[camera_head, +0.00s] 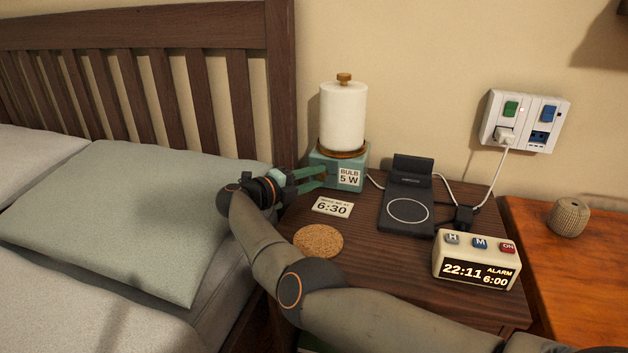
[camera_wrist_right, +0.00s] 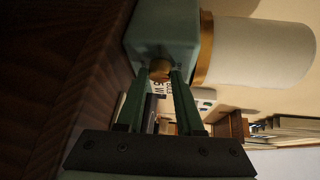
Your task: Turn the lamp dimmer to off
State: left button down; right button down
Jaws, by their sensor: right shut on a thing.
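The lamp (camera_head: 342,115) stands at the back of the nightstand, with a white cylindrical shade and a teal base (camera_head: 325,158) labelled "BULB 5 W". My right gripper (camera_head: 318,176) reaches in from the front left to the lamp base. In the right wrist view its two green fingers (camera_wrist_right: 168,78) are closed around the brass dimmer knob (camera_wrist_right: 160,70) on the base's face. The knob's pointer or marks are too small and dark to read. In the head view the fingers hide most of the knob. My left gripper is not in view.
A "6:30" card (camera_head: 333,207), a cork coaster (camera_head: 318,241), a black charging stand (camera_head: 406,208) and an alarm clock (camera_head: 476,262) occupy the nightstand. A wall socket (camera_head: 526,121) feeds a white cable. The bed pillow (camera_head: 130,215) lies left of my arm.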

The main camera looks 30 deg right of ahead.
jog(key=shift+r, duration=0.1)
jog(key=c, duration=0.5)
grip_release()
jog(key=shift+c, duration=0.2)
jog(key=v, duration=1.2)
jog(key=shift+a+p, duration=0.25)
jog(key=shift+p, duration=0.1)
jog(key=shift+s, duration=0.1)
